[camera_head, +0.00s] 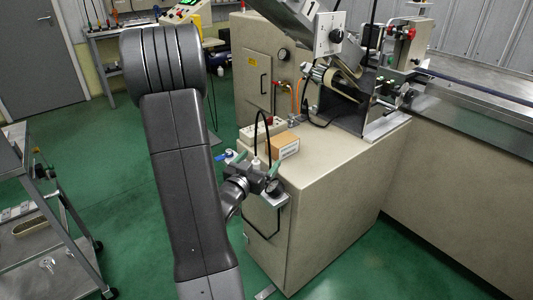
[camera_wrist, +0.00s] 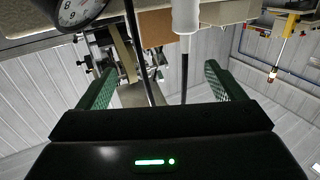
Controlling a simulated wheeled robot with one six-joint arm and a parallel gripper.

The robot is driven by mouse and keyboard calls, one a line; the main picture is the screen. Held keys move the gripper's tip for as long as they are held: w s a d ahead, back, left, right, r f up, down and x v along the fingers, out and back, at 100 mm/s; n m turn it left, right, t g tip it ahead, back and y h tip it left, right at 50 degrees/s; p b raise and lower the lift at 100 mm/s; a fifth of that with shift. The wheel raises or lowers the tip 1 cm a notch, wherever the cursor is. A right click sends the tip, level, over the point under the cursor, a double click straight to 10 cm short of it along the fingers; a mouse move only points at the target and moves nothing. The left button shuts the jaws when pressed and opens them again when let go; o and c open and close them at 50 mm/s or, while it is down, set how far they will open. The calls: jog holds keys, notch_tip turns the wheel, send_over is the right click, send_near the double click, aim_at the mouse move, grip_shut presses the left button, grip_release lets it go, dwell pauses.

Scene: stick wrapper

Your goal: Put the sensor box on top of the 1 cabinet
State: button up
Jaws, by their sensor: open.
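A small brown cardboard box (camera_head: 281,147) with a white label sits on the beige cabinet (camera_head: 320,200); the label is too small to read. It seems to be the sensor box, and its brown face shows at the top of the wrist view (camera_wrist: 155,24).
A white cylinder (camera_wrist: 185,16) and black cables stand close to my fingers, between them and the box. A round gauge (camera_head: 274,185) is beside my gripper. Machinery (camera_head: 350,85) fills the cabinet's back. A grey trolley (camera_head: 45,240) stands at left; green floor is clear between.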

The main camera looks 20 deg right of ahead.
jog(key=shift+v, duration=1.65)
jog(key=shift+c, duration=0.2)
